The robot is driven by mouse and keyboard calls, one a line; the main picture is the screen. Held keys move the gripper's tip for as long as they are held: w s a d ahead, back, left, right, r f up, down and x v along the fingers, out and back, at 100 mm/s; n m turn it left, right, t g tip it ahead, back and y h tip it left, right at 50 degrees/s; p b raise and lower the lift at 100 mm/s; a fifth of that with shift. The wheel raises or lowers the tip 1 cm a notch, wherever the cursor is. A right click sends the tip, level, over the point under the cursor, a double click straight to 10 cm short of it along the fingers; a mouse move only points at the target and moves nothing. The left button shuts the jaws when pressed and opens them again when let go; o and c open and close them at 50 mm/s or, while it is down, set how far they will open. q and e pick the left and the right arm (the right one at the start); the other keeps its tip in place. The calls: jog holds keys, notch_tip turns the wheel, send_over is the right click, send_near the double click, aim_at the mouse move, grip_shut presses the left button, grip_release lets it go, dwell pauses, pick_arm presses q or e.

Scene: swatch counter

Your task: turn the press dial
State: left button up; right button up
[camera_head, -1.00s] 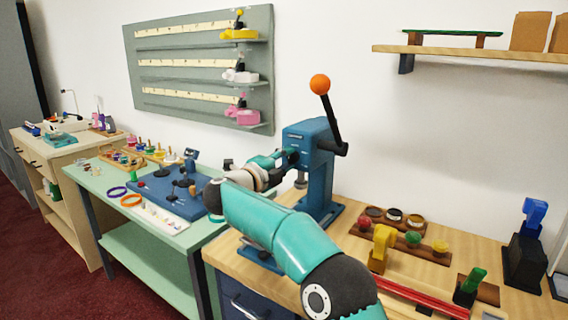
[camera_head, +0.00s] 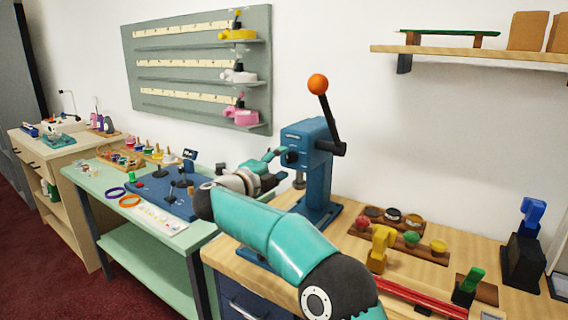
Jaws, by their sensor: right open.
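The blue press (camera_head: 322,182) stands on the wooden bench, with a black lever ending in an orange ball (camera_head: 317,84). A dark round part that looks like the dial (camera_head: 291,158) shows on the left side of its head, partly hidden. My right gripper (camera_head: 276,166) is open just left of the press head, its teal fingers pointing at it. I cannot tell whether a fingertip touches the dial. My teal right arm crosses in front of the press's lower left. My left gripper is out of view.
Wooden holders with coloured pots (camera_head: 412,240), a yellow stand (camera_head: 381,248) and a red rail (camera_head: 425,298) lie right of the press. A green table (camera_head: 100,180) with a blue board (camera_head: 150,195) is at left. A wall shelf (camera_head: 470,54) hangs upper right.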

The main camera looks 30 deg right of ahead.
jog(key=v, duration=0.9)
jog(key=shift+s+a, duration=0.2)
jog(key=shift+a, duration=0.15)
